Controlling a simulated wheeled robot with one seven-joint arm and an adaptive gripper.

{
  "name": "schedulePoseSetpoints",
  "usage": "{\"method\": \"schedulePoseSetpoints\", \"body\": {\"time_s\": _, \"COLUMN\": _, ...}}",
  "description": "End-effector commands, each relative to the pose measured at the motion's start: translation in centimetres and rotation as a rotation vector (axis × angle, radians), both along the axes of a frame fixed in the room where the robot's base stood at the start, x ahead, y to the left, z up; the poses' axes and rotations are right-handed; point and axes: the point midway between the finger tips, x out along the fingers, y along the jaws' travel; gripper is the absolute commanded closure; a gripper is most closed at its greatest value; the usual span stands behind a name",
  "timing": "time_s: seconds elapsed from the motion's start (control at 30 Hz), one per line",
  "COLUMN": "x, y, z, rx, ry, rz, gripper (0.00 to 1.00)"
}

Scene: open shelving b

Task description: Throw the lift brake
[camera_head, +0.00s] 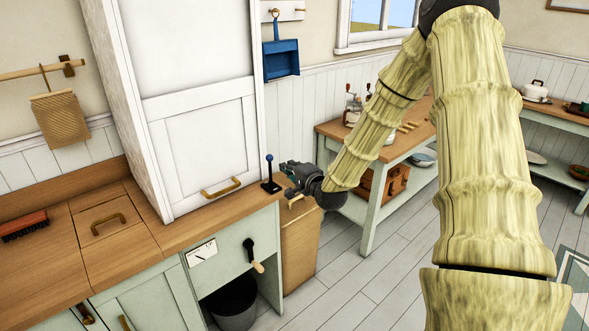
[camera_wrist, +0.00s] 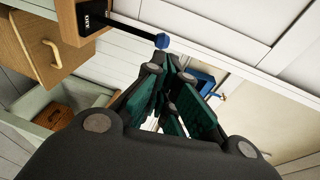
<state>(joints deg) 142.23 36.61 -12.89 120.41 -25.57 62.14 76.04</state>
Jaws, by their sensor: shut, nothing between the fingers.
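The lift brake appears to be a black lever with a blue knob (camera_head: 269,158) on a black base, standing roughly upright at the right end of the wooden counter. In the wrist view its black rod and blue knob (camera_wrist: 162,41) reach in from the upper left, with a pale-lettered base at the counter edge. My gripper (camera_head: 283,168) is just right of the lever in the head view, fingers pointing left toward it. In the wrist view the closed dark green fingers (camera_wrist: 170,68) are just below the knob. They hold nothing; whether they touch the knob is unclear.
A tall white cabinet (camera_head: 200,150) with a brass-handled panel stands left of the lever. A black crank (camera_head: 249,245) is on the counter front, above a dark bucket (camera_head: 233,302). A wooden workbench (camera_head: 385,146) stands behind my arm. Floor (camera_head: 345,275) is clear at lower middle.

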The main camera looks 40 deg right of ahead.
Motion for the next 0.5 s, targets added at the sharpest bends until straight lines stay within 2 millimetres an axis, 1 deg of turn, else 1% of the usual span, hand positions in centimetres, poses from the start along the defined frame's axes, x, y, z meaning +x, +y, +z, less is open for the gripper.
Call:
{"method": "schedulePoseSetpoints", "body": {"time_s": 0.3, "x": 3.6, "y": -0.4, "z": -0.5, "rx": -0.003, "ry": 0.002, "rz": 0.000, "gripper": 1.00}}
{"method": "schedulePoseSetpoints", "body": {"time_s": 0.5, "x": 5.5, "y": -0.6, "z": -0.8, "rx": -0.002, "ry": 0.002, "rz": 0.000, "gripper": 1.00}}
